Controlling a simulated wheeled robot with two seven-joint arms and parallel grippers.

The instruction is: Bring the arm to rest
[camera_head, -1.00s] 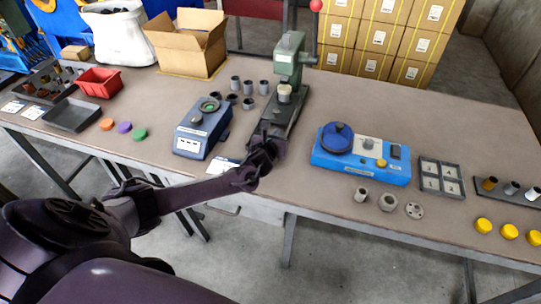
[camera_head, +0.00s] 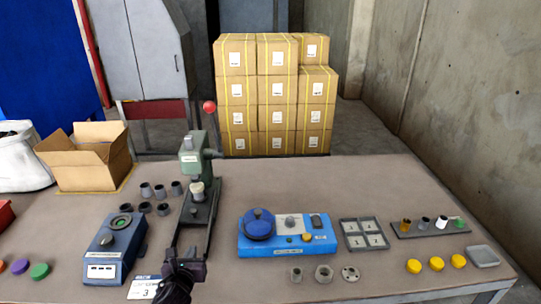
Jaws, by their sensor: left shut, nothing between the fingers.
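My left gripper (camera_head: 184,268) is dark and shows at the bottom of the head view, in front of the green press (camera_head: 190,165). It is shut with nothing in it. It overlaps the front end of the press's dark base plate in the picture; I cannot tell whether they touch. Most of my left arm is below the frame. My right gripper is not in view.
A blue-grey device (camera_head: 113,246) stands left of my gripper, and a label card (camera_head: 143,287) lies beside it. A blue device (camera_head: 288,232) stands to the right. Dark cups (camera_head: 161,192) stand left of the press. The table (camera_head: 330,185) is bare behind the blue device.

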